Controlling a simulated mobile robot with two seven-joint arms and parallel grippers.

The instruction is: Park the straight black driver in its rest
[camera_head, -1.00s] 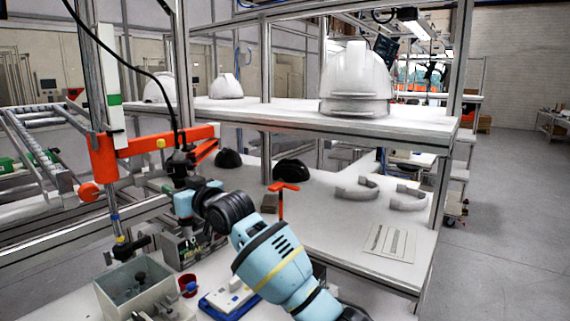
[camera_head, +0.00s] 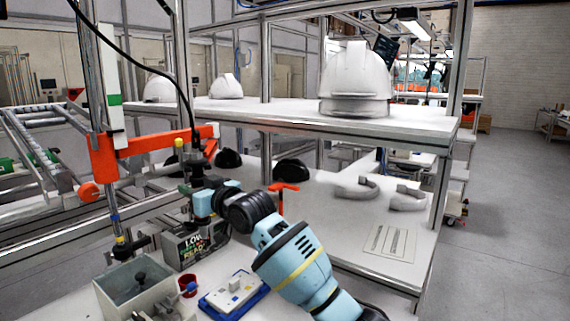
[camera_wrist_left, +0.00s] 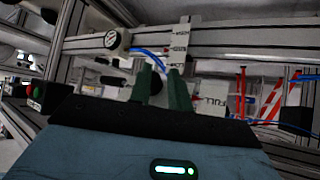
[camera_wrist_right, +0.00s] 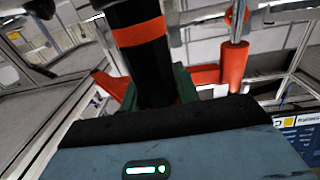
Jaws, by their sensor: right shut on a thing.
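The straight black driver (camera_wrist_right: 140,60), with an orange band, stands upright between the green fingers of my right gripper (camera_wrist_right: 157,85), which is shut on it. In the head view the driver (camera_head: 197,158) hangs below a black cable, close to the orange-red bracket (camera_head: 150,144). The bracket (camera_wrist_right: 207,76) also shows behind the driver in the right wrist view. I cannot tell which part of the bracket is the rest, or whether the driver touches it. My left gripper (camera_wrist_left: 161,75) shows only in its own wrist view, with its fingers apart and nothing clearly between them.
A grey bin (camera_head: 133,290), a red cup (camera_head: 188,286), a blue tray (camera_head: 222,311) and a dark lettered box (camera_head: 183,248) stand on the near bench. White helmets (camera_head: 357,80) are on the upper shelf. An orange T-handle (camera_head: 282,195) stands near black shells (camera_head: 292,170).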

